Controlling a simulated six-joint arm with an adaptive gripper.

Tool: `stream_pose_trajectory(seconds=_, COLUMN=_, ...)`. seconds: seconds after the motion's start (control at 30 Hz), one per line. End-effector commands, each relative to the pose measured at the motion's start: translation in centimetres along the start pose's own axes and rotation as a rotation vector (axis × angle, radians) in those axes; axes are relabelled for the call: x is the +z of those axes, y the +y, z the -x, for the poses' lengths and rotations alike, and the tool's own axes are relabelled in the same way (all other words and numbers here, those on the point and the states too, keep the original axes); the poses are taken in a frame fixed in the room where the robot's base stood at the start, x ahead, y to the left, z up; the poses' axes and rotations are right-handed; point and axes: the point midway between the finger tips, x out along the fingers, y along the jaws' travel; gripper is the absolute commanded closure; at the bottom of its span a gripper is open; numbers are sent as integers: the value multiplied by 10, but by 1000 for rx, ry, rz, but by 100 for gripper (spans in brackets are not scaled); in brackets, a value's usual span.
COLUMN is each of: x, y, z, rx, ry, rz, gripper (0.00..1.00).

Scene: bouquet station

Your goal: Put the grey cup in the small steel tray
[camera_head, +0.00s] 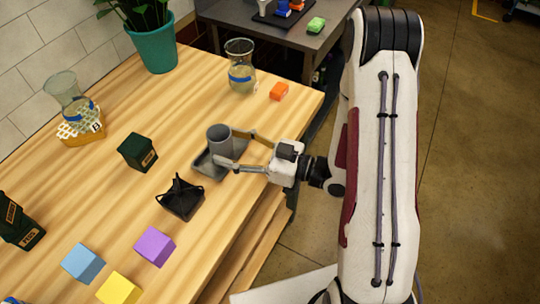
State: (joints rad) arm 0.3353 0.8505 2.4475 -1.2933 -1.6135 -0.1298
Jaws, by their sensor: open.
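The grey cup (219,139) stands upright at the small steel tray (207,166), and it appears to be inside the tray's far part. The tray lies on the wooden table near its right edge. My gripper (221,150) reaches in from the right, with one finger on the far side of the cup and the other on the near side. The fingers are open, spread around or beside the cup. Part of the tray is hidden behind the cup and the near finger.
A black holder (180,198) and a dark green box (138,152) stand left of the tray. Purple (155,246), blue (83,262) and yellow (119,289) blocks lie in front. A glass beaker (241,68) and an orange block (279,91) are behind. A potted plant (153,45) stands at the back.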

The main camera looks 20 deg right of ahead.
Motion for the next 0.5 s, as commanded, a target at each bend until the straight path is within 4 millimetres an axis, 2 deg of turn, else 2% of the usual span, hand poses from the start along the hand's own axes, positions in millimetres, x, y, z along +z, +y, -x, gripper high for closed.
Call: stream_pose_trajectory(seconds=0.5, x=0, y=1, z=46, rx=4, ry=-1, rz=-1, gripper=43)
